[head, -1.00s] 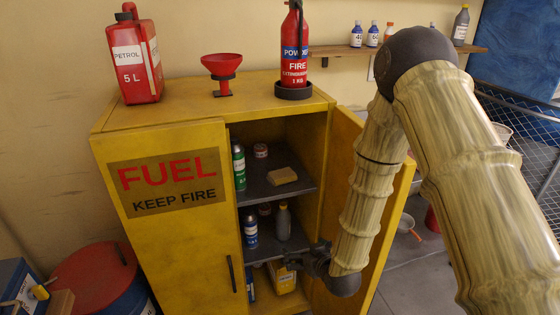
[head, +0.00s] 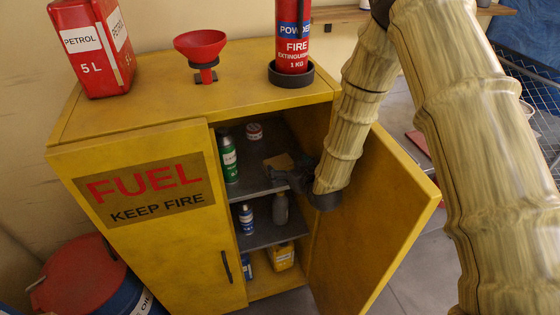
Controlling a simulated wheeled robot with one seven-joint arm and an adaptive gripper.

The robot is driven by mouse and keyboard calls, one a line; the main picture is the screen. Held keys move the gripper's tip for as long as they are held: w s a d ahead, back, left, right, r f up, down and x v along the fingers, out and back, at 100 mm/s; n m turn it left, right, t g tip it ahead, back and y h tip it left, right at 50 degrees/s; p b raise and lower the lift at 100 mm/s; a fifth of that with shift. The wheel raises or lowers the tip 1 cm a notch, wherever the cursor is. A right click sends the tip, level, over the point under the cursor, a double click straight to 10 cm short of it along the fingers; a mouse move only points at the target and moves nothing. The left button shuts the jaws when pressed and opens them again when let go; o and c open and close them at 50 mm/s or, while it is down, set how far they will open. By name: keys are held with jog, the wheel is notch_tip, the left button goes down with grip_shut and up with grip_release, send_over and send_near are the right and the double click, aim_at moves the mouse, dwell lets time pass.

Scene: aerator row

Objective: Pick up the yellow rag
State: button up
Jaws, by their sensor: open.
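The yellow rag (head: 279,161) is a small folded, dull yellow-tan cloth on the upper inside shelf (head: 258,184) of the yellow fuel cabinet. My gripper (head: 277,178) is at the cabinet opening, level with the upper shelf and just in front of the rag. It is open. It covers part of the rag's near and right side. I cannot tell whether it touches the rag.
A green bottle (head: 229,160) and a small red tin (head: 254,132) share the shelf. A blue bottle (head: 246,219) and grey bottle (head: 280,207) stand below. The open right door (head: 372,225) is beside my arm. A funnel (head: 201,50) and fire extinguisher (head: 293,40) stand on top.

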aim_at(277, 159)
jog(key=x, duration=0.3)
jog(key=shift+w+a+f+p, duration=0.1)
jog(key=shift+w+f+p, duration=0.2)
jog(key=shift+r, duration=0.1)
jog(key=shift+w+a+p, duration=0.2)
jog(key=shift+w+p, duration=0.05)
jog(key=shift+p, duration=0.25)
jog(key=shift+p+x, duration=1.05)
jog(key=shift+x, duration=1.2)
jog(key=shift+s, duration=0.1)
jog(key=c, duration=0.6)
